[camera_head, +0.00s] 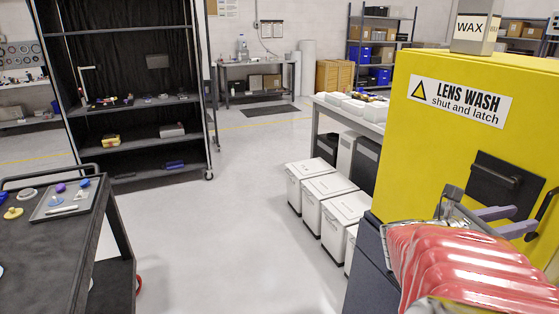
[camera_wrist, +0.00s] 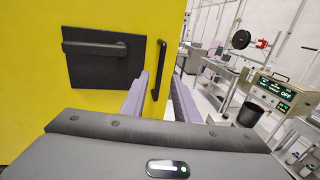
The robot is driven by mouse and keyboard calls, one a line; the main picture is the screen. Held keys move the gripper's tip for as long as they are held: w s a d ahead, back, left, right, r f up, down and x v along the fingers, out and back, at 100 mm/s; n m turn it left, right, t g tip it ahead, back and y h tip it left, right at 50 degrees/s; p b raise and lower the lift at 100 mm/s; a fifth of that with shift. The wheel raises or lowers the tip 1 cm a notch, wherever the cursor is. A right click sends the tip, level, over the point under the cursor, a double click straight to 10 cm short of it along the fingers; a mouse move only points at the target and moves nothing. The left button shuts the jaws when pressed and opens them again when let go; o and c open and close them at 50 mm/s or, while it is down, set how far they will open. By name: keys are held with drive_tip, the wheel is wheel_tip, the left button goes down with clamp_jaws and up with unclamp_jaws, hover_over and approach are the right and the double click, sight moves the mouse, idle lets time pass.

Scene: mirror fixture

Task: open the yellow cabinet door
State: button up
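The yellow cabinet door (camera_head: 425,145) stands at the right in the head view, with a "LENS WASH shut and latch" label (camera_head: 458,98). It looks shut. A black latch plate (camera_head: 487,194) carries a lever, which lies about level in the wrist view (camera_wrist: 95,48). A black upright bar handle (camera_wrist: 179,52) is near the door's right edge; part of it also shows in the head view (camera_head: 541,212). My gripper (camera_head: 524,217) has two purple fingers, spread apart and empty. In the wrist view the fingers (camera_wrist: 162,88) appear either side of the handle's lower part; I cannot tell whether they touch it.
A "WAX" box (camera_head: 473,32) sits on top of the cabinet. White bins (camera_head: 328,209) stand on the floor to its left. A dark cart (camera_head: 60,245) is at the left. Open floor (camera_head: 235,220) lies between. An instrument showing "OFF" (camera_wrist: 270,88) stands at right.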

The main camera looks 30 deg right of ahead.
sight(539, 214)
drive_tip(key=x, duration=0.8)
drive_tip(key=shift+c, duration=0.5)
clamp_jaws()
drive_tip(key=shift+a, duration=0.1)
